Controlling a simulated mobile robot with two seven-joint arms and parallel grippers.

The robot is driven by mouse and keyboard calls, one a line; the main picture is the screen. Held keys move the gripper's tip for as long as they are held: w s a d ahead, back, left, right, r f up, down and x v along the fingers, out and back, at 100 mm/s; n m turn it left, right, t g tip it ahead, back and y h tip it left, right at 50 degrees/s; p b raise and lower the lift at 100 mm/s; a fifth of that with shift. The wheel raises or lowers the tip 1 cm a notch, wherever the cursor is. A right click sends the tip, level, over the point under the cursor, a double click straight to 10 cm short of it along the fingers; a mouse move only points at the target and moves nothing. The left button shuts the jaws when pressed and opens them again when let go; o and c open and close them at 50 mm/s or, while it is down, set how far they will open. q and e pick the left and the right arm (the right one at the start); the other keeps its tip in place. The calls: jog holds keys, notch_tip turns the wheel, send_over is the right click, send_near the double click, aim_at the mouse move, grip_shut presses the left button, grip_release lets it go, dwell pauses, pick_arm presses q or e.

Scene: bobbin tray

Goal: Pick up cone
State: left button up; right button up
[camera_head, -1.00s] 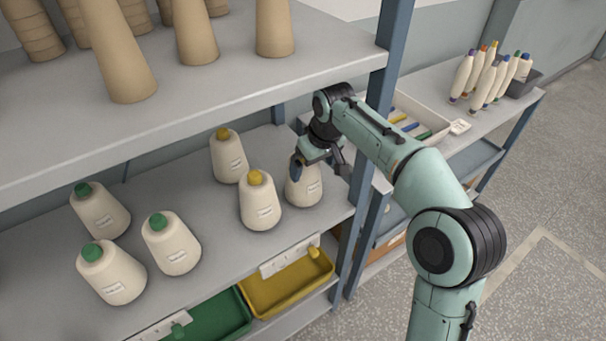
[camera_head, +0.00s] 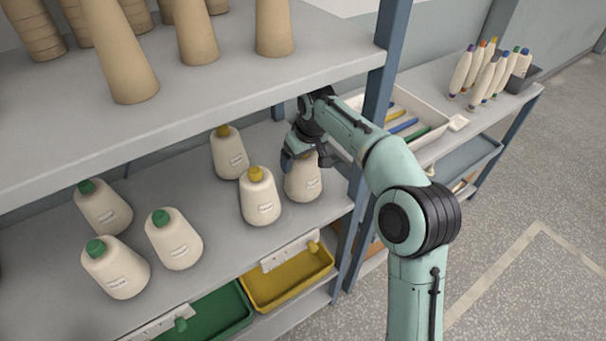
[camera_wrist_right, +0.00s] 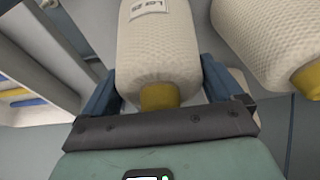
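A cream yarn cone (camera_head: 303,182) stands upright at the right end of the middle shelf, its top hidden by my right gripper (camera_head: 305,160). In the right wrist view this cone (camera_wrist_right: 158,45) has a yellow tip and a label. My right gripper (camera_wrist_right: 160,85) has one blue finger on each side of it there. The fingers stand wide apart and do not appear closed on the cone. A second yellow-tipped cone (camera_head: 260,198) stands just left of it and also shows in the wrist view (camera_wrist_right: 270,40). My left gripper is not in view.
Another yellow-tipped cone (camera_head: 229,155) stands behind, and green-tipped cones (camera_head: 173,241) stand to the left. A yellow tray (camera_head: 290,284) and a green tray (camera_head: 215,318) lie below. The upper shelf (camera_head: 200,90) overhangs, and a blue post (camera_head: 385,75) is close to my arm.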

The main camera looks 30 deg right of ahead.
jog(key=shift+c, duration=0.9)
jog(key=shift+r, duration=0.1)
jog(key=shift+r, duration=0.1)
